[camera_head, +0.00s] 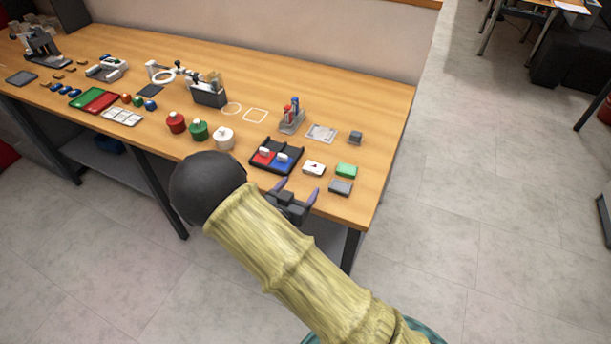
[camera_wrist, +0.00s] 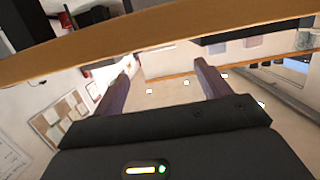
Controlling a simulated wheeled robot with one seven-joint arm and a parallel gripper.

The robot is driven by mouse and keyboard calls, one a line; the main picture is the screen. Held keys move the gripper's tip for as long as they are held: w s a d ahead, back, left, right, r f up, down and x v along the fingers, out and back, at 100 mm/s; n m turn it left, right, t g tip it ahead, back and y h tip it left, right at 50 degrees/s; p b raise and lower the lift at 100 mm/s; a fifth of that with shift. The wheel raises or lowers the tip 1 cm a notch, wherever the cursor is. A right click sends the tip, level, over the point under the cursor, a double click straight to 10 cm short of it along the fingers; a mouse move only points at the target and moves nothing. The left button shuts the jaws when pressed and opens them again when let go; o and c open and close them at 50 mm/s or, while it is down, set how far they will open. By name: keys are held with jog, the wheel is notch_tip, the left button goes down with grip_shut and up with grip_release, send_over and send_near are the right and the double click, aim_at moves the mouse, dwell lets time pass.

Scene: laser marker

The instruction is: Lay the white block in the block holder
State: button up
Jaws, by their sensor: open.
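The white block (camera_head: 314,168) lies on the wooden table near its front right, with a small dark mark on top. The black block holder (camera_head: 270,143) lies just left of it. My gripper (camera_head: 297,189) is open and empty near the table's front edge, on the near side of the holder and white block. In the wrist view my two fingers (camera_wrist: 160,78) are spread with nothing between them; neither block nor holder can be made out there.
A green block (camera_head: 346,171) and a grey block (camera_head: 340,187) lie right of the white block. Red, green and white round containers (camera_head: 198,131) stand left of the holder. Behind are a small rack (camera_head: 292,117), a flat plate (camera_head: 321,133) and a grey cube (camera_head: 356,137).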

jog(key=p+v, duration=0.1)
jog(key=v, duration=0.6)
jog(key=shift+s, duration=0.15)
dwell(0.4)
